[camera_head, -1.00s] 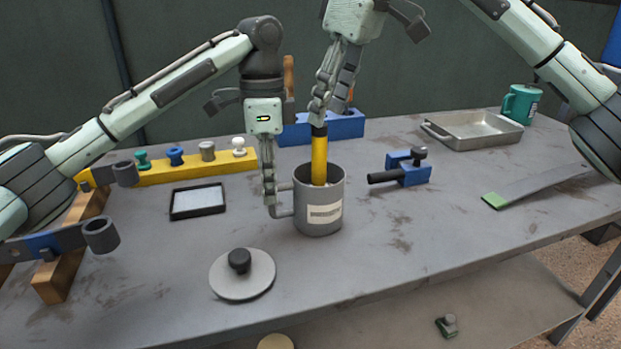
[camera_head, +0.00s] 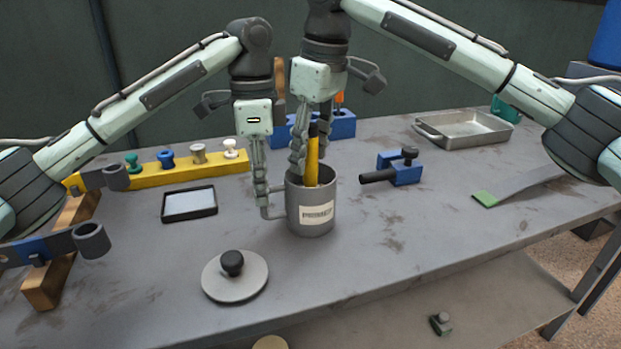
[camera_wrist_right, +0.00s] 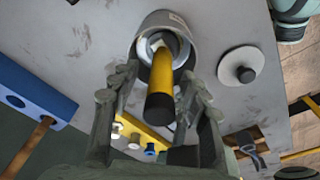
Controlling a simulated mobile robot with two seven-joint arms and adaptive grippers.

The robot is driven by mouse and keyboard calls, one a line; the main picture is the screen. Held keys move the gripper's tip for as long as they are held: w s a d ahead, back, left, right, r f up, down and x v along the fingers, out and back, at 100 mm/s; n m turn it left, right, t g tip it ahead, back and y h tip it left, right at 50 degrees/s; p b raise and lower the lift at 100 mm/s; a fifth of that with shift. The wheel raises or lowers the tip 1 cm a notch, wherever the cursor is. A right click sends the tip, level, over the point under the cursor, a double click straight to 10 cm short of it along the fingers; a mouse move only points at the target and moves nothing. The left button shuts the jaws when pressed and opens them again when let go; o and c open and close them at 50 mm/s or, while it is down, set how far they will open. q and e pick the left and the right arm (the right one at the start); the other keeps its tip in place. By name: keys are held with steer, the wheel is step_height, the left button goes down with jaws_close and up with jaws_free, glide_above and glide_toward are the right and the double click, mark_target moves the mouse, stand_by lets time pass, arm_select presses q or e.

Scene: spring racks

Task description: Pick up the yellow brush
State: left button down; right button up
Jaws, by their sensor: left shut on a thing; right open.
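The yellow brush (camera_head: 312,158) stands in the grey mug (camera_head: 311,220), its yellow handle with a black end pointing up. It also shows in the right wrist view (camera_wrist_right: 161,78), between the fingers. My right gripper (camera_head: 311,165) is open around the handle, its fingers low near the mug's rim. In the right wrist view, my right gripper (camera_wrist_right: 158,82) has a finger on each side of the handle. My left gripper (camera_head: 264,210) is shut on the mug's handle at the mug's left side. The brush's lower end is hidden inside the mug.
A round lid with a black knob (camera_head: 246,280) lies in front of the mug. A blue clamp (camera_head: 402,173) is to the right, a black-framed tray (camera_head: 189,204) to the left. A blue block (camera_head: 343,127) stands behind. A metal tray (camera_head: 474,137) is at the back right.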

steer(key=shift+a+f, duration=0.2)
steer(key=shift+f, duration=0.65)
steer(key=shift+c, duration=0.3)
jaws_close()
steer(key=shift+w+r, duration=0.1)
steer(key=shift+r, duration=0.1)
step_height(320, 180, up, 10)
steer(key=shift+f, duration=0.15)
